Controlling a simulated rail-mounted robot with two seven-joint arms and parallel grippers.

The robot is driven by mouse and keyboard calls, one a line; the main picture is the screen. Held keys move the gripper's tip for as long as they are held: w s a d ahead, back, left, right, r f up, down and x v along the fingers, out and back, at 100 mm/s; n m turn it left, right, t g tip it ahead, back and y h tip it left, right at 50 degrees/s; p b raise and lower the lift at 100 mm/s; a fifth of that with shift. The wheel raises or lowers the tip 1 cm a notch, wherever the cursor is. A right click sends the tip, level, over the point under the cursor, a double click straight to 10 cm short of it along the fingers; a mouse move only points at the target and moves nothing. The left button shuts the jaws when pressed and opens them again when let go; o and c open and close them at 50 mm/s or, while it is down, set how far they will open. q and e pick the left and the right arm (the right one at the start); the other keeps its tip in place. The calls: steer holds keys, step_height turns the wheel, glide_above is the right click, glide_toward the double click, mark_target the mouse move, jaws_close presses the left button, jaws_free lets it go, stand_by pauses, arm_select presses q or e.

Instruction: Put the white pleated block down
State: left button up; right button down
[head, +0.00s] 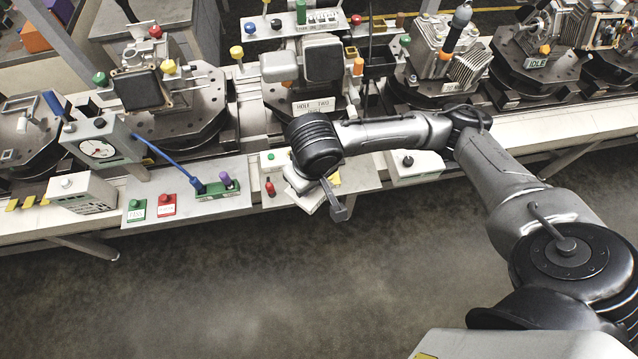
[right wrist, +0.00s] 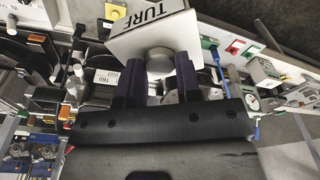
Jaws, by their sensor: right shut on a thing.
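My right arm reaches in from the right in the head view, with its wrist over the front shelf. In the right wrist view the fingers of my right gripper (right wrist: 160,78) are shut on the round grey knob of the white block (right wrist: 150,38). One face of the block reads "TURF"; its pleats cannot be made out. In the head view a pale part of the block (head: 311,196) shows below my wrist, which hides the fingers and most of the block. Whether it touches the shelf cannot be told. My left gripper is not in view.
On the front shelf (head: 245,200) stand a slotted white box with a knob (head: 86,194), green and red buttons, a green holder (head: 217,188) and a red-tipped tool (head: 270,187). Another knobbed white box (head: 415,166) stands right. Fixtures with machine parts line the conveyor behind.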

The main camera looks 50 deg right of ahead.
steer(key=w+d+f+m+b, duration=0.15)
steer(key=d+f+b, duration=0.25)
steer(key=d+f, duration=0.45)
steer(key=w+d+f+m+b, duration=0.1)
steer(key=d+f+m+b, duration=0.4)
steer(key=f, duration=0.7)
steer(key=s+d+f+m+b, duration=0.1)
steer(key=s+d+f+b, duration=0.25)
steer(key=d+f, duration=0.45)
steer(key=s+d+f+b, duration=0.2)
steer(key=s+d+f, duration=0.25)
steer(key=d, duration=0.65)
steer(key=shift+h, duration=0.4)
steer(key=w+f+b, duration=0.1)
steer(key=w+f, duration=0.2)
steer(key=w, duration=0.1)
steer(key=w+f+b, duration=0.2)
steer(key=w+f, duration=0.2)
steer(key=w+f+b, duration=0.1)
steer(key=w+f, duration=0.3)
steer(key=shift+w+d, duration=0.1)
steer(key=shift+f, duration=0.1)
steer(key=shift+f, duration=0.1)
steer(key=c, duration=0.8)
jaws_free()
